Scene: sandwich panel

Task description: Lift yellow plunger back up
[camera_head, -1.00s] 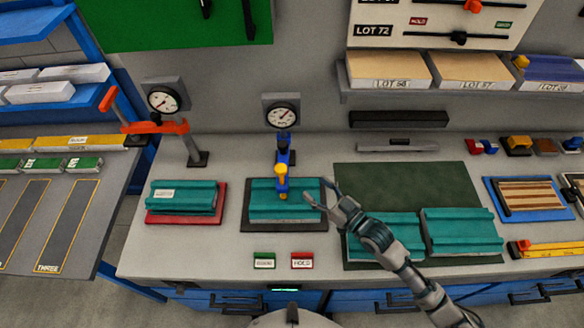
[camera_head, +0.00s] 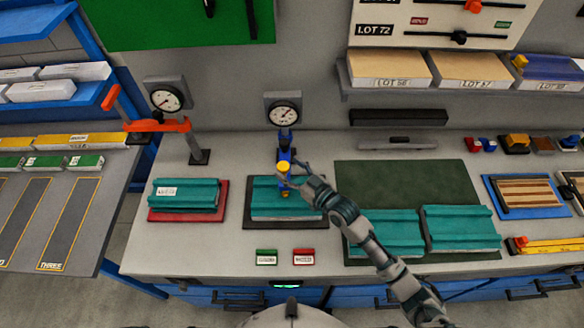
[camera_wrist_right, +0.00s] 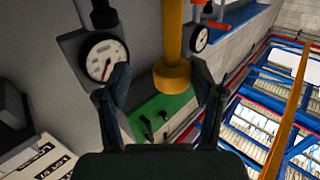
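The yellow plunger (camera_head: 283,167) sits on a blue upright stand (camera_head: 284,142), above a teal ribbed panel (camera_head: 265,207) on a dark base. My right gripper (camera_head: 294,173) is at the plunger from its right side. In the right wrist view the yellow plunger (camera_wrist_right: 172,76) shows as a rod with a wider round collar. It lies between the two open fingers (camera_wrist_right: 165,85), with a visible gap on either side. I cannot tell how deep it sits between them. My left gripper is not in view.
A dial gauge (camera_head: 283,110) is on the wall behind the stand. A red-handled clamp (camera_head: 160,125) and another teal panel (camera_head: 183,196) on a red base stand left. Green and red tags (camera_head: 266,257) lie in front. Two teal panels on a dark mat (camera_head: 400,180) lie right.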

